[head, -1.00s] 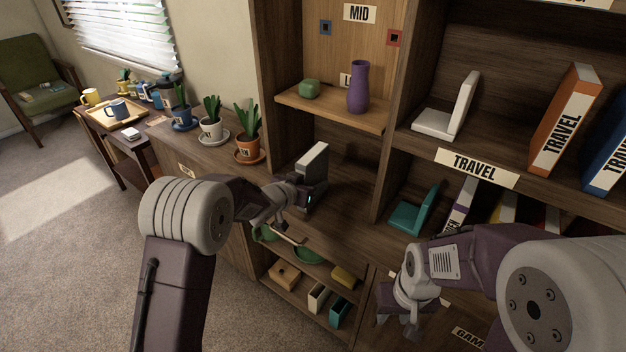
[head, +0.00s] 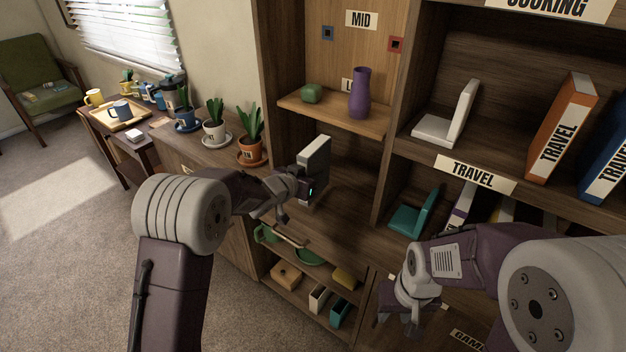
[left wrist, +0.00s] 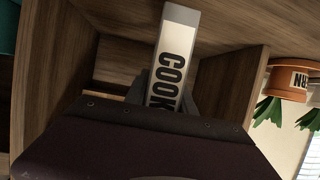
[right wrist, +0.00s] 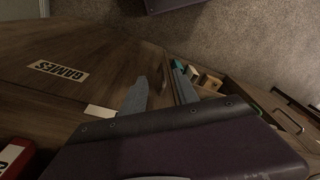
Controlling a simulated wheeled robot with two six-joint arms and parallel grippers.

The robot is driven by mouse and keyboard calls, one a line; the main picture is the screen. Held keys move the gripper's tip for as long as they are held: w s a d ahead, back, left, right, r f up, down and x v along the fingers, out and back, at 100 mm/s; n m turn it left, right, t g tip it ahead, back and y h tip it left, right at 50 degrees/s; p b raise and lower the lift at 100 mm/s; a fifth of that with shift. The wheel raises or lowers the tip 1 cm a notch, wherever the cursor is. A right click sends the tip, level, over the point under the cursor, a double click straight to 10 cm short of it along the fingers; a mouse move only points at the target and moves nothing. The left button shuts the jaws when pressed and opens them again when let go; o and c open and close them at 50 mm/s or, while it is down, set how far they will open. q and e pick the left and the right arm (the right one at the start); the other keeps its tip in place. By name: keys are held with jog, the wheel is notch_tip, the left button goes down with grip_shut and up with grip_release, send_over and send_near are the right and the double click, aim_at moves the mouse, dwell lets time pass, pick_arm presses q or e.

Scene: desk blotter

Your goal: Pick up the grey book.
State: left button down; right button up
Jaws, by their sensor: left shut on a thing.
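The grey book (head: 316,155) stands upright in the open bay of the wooden shelf, below the small ledge with the vase. In the left wrist view its pale spine (left wrist: 179,45) carries a label reading "COOK", the rest hidden. My left gripper (head: 304,188) is shut on the book's lower part, a finger on each side of the spine. The book's bottom is hidden by the gripper, so I cannot tell its exact gap above the board. My right gripper (right wrist: 160,90) is open and empty, low in front of the cabinet marked "GAMES".
A purple vase (head: 360,92) and green object (head: 312,94) stand on the ledge above. A teal bookend (head: 415,214) is to the right, a white bookend (head: 449,120) above under "COOKING". Potted plants (head: 250,135) line the left counter. Green dishes (head: 308,256) sit below.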

pick_arm(q)
jog(key=s+d+r, duration=0.4)
jog(key=s+r, duration=0.3)
jog(key=s, duration=0.3)
jog(key=shift+s+d+r+b, duration=0.15)
jog(key=shift+s+d+b, duration=0.15)
jog(key=shift+s+b, duration=0.1)
jog(key=shift+d, duration=0.1)
